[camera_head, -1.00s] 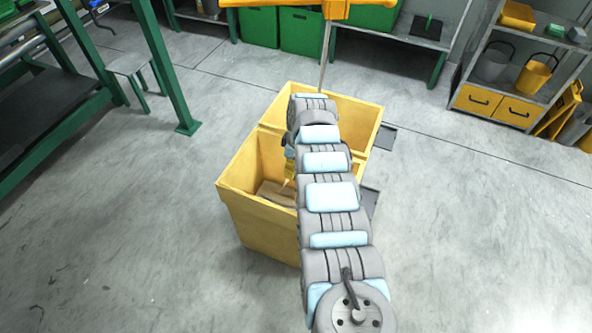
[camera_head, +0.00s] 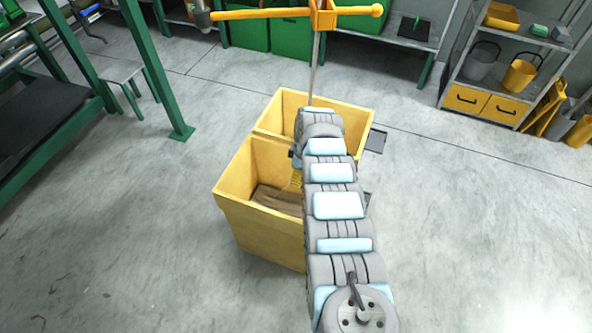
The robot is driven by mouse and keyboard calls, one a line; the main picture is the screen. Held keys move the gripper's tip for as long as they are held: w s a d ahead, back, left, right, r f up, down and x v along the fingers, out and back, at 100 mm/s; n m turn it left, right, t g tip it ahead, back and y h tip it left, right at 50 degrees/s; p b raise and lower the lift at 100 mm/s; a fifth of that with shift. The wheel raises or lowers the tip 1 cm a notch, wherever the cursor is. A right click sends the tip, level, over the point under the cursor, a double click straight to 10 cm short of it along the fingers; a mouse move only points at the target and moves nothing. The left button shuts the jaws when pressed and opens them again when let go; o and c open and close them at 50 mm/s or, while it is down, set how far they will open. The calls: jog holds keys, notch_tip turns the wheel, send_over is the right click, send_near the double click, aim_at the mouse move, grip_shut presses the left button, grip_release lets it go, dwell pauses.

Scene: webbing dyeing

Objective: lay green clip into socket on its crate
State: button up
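The yellow crate (camera_head: 232,206) stands on the floor in the middle and has two compartments. My arm reaches over its right side and hides much of the interior. My gripper is hidden behind the arm; only a small dark part beside the arm, perhaps of the wrist or gripper, shows over the crate. A small yellow piece (camera_head: 296,180) shows beside the arm over the near compartment; I cannot tell what it is. Brown material lies in the near compartment (camera_head: 275,199). I cannot make out the green clip or its socket.
Dark flat plates (camera_head: 377,140) stick out at the crate's right side. A yellow crossbar on a thin pole (camera_head: 316,70) stands behind the crate. A green frame post (camera_head: 157,75) and stool (camera_head: 124,75) are at left. Floor around the crate is clear.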

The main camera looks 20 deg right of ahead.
jog(key=shift+s+d+p, duration=3.25)
jog(key=shift+s+d, duration=3)
jog(key=shift+d, duration=1.6)
jog(key=shift+f+b, duration=4.2)
jog(key=shift+f, duration=0.55)
jog(key=o, duration=1.2)
jog(key=shift+o, duration=0.2)
jog(key=shift+r, duration=0.1)
